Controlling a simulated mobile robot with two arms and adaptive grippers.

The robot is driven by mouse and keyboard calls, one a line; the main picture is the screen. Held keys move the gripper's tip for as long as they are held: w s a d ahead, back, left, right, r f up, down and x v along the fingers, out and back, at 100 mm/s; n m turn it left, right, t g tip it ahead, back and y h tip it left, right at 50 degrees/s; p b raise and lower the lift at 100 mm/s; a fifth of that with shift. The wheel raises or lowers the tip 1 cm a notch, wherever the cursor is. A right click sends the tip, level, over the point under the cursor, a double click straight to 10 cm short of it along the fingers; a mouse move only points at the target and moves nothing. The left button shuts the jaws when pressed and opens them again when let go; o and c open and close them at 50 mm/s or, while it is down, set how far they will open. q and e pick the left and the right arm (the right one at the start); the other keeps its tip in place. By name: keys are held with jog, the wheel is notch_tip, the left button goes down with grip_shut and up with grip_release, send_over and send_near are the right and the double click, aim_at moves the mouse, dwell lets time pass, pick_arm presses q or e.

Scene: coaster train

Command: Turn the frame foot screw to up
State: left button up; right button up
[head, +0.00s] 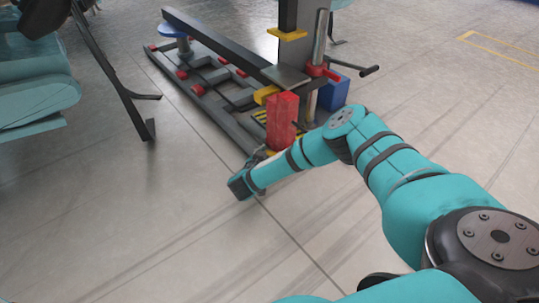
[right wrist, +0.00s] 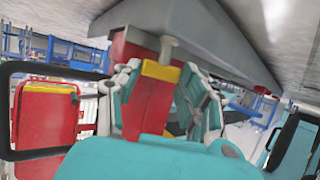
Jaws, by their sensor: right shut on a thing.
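The dark machine frame (head: 222,44) stands on the floor with a red upright block (head: 282,118) at its near end. My right gripper (head: 263,153) is low beside this block, largely hidden by my wrist in the head view. In the right wrist view my right gripper (right wrist: 165,98) has its fingers on either side of the red block (right wrist: 148,104), which has a yellow band. A grey pin (right wrist: 168,45) with a flat head shows between the fingers, below a grey beam. I cannot tell surely whether it is the foot screw. My left gripper is out of view.
A teal padded seat (head: 35,95) is at the left. The floor in front is clear.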

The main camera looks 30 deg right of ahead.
jog(key=shift+r+n+t+y+p, duration=0.25)
jog(key=shift+n+t+y+p, duration=0.15)
jog(key=shift+n+t+p, duration=0.15)
jog(key=shift+s+a+f+n+t+y+p, duration=0.1)
jog(key=shift+f+n+t+y+p, duration=0.05)
jog(key=shift+n+t+y+p, duration=0.5)
jog(key=shift+f+n+y, duration=0.1)
jog(key=shift+n+y, duration=0.15)
jog(key=shift+n, duration=0.05)
jog(key=o, duration=1.2)
jog(key=shift+d, duration=0.2)
jog(key=shift+c, duration=0.2)
jog(key=v, duration=0.8)
jog(key=shift+a, duration=0.1)
